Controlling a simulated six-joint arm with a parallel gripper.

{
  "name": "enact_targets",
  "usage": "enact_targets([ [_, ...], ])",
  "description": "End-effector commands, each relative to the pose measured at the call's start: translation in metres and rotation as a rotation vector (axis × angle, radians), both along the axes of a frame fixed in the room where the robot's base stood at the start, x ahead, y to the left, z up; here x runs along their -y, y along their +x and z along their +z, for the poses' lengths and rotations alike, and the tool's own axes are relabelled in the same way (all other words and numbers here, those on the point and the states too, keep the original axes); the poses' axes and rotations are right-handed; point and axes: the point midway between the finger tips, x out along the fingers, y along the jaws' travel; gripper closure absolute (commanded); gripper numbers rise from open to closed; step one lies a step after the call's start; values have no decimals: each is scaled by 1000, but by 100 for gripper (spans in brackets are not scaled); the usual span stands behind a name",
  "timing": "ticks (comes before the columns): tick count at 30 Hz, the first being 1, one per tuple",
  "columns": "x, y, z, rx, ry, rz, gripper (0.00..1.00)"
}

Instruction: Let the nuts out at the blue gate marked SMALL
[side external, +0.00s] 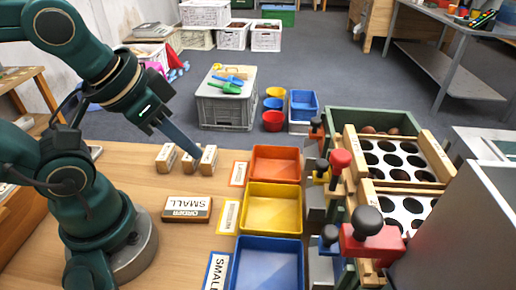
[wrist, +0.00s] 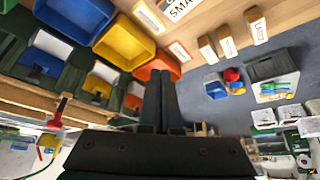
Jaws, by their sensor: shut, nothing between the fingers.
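The blue gate (side external: 330,238), with a black knob, stands at the back of the blue tray (side external: 267,262), whose card (side external: 217,271) reads SMALL. The wrist view also shows the blue gate (wrist: 40,64) and blue tray (wrist: 76,14) at the upper left. A wooden ORDER block (side external: 187,209) marked SMALL lies on the table. My gripper (side external: 198,153) is shut and empty, above the small wooden blocks and well away from the blue gate. Its fingers (wrist: 160,74) are together in the wrist view. The blue tray looks empty.
Yellow (side external: 272,208) and orange (side external: 275,164) trays line up beyond the blue one, with yellow (side external: 321,168) and orange (side external: 315,126) gates. Small wooden blocks (side external: 166,158) stand under my gripper.

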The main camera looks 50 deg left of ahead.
Motion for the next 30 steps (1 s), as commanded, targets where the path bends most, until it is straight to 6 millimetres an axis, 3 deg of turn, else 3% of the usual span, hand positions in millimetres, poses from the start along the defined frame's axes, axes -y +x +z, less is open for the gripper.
enact_targets([
  [2, 0, 0, 0, 0, 0, 0, 100],
  [6, 3, 3, 2, -4, 2, -26, 50],
  [7, 5, 4, 4, -8, 3, -45, 43],
  [11, 27, 18, 16, -35, 14, -213, 43],
  [18, 106, 50, 36, -83, 42, -710, 43],
  [24, 168, 57, 37, -92, 55, -1045, 43],
  [30, 192, 56, 35, -89, 58, -1171, 43],
])
